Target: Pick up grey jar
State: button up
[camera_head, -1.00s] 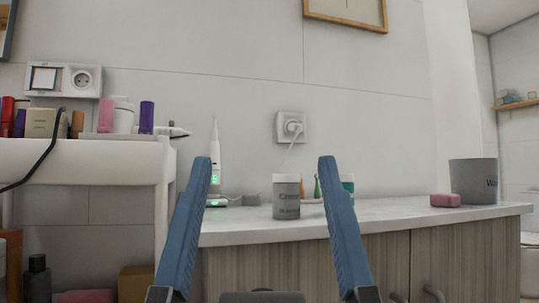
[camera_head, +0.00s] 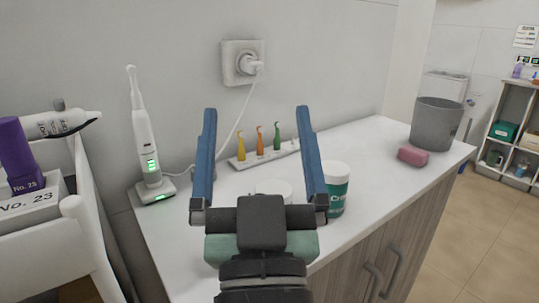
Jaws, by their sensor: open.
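My gripper (camera_head: 256,112) is open, its two blue fingers apart above the counter. The grey jar (camera_head: 272,187) is mostly hidden behind my gripper's body; only its pale lid shows between the fingers, near their bases. I cannot tell how far below or beyond the fingers it stands, and no contact is visible. A green-and-white jar (camera_head: 337,190) stands just right of the right finger.
An electric toothbrush (camera_head: 146,140) stands on its charger at left. A holder with small coloured brushes (camera_head: 262,153) lies behind. A pink soap (camera_head: 413,156) and grey bin (camera_head: 437,124) are at right. A white cart (camera_head: 85,250) borders the left.

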aim_at(263, 190)
jog(key=s+d+f+g+p, duration=0.1)
jog(key=s+f+g+p, duration=0.2)
jog(key=f+p, duration=0.5)
jog(key=s+d+f+g+p, duration=0.25)
jog(key=f+p, duration=0.35)
jog(key=p, duration=0.3)
jog(key=shift+g+h, duration=0.3)
jog(key=shift+g, duration=0.15)
jog(key=w, duration=0.5)
jog(key=w+a, duration=0.1)
jog(key=w, duration=0.1)
jog(key=shift+w+f+p, duration=0.15)
jog(key=shift+f+p, duration=0.1)
jog(key=shift+p, duration=0.05)
jog(key=shift+w+a+f, duration=0.15)
jog(key=shift+w, duration=1.35)
jog(key=shift+w+a+f, duration=0.1)
jog(key=shift+w+a, duration=0.05)
jog(key=shift+w, duration=1.35)
jog(key=shift+c, duration=0.2)
